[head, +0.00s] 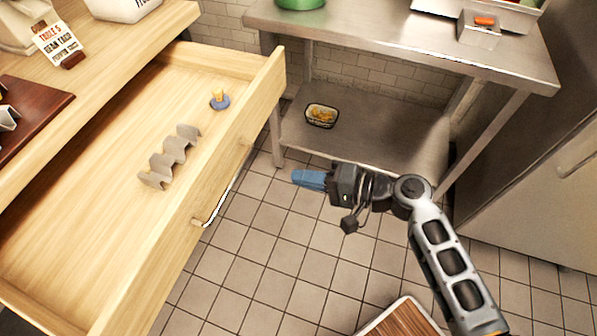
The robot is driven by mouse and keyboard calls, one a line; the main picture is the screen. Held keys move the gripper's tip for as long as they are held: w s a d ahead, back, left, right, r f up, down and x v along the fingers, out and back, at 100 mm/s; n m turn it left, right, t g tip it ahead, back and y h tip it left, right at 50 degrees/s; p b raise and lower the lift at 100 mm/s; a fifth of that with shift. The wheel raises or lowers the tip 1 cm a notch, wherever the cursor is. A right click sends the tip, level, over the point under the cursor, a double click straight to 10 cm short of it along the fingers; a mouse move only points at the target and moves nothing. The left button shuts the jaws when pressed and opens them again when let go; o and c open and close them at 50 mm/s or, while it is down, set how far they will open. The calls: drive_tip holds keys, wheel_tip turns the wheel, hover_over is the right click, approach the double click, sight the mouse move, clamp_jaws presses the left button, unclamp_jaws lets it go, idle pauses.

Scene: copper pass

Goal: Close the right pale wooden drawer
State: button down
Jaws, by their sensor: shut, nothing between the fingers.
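The pale wooden drawer (190,208) stands pulled well open at the left in the head view, with its front panel facing right. A metal bar handle (222,204) runs along that front. In the drawer are a wavy metal taco holder (169,158) and a small blue dish with a yellow item (219,100). My gripper (297,177) is shut and empty, its blue fingers pointing left toward the drawer front. It is to the right of the handle and apart from it.
A steel table (400,40) stands at the back, with a small tray of food (321,115) on its lower shelf. A wooden-topped item (400,320) is at the bottom. The counter (110,60) above the drawer holds a sign (58,45). Tiled floor lies clear between drawer and arm.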

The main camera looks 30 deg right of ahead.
drive_tip(key=p+x, duration=0.1)
drive_tip(key=x, duration=1.1)
drive_tip(key=shift+p, duration=0.3)
drive_tip(key=shift+s, duration=0.1)
drive_tip(key=b, duration=1.7)
hover_over(144, 147)
drive_tip(key=shift+s+d+f, duration=0.2)
drive_tip(key=shift+s+d, duration=0.15)
drive_tip(key=shift+s, duration=0.05)
drive_tip(key=shift+w+a+r+b, duration=0.1)
drive_tip(key=shift+w+a+b, duration=0.25)
drive_tip(key=shift+w, duration=0.1)
drive_tip(key=shift+r, duration=0.35)
drive_tip(key=shift+w+a, duration=0.1)
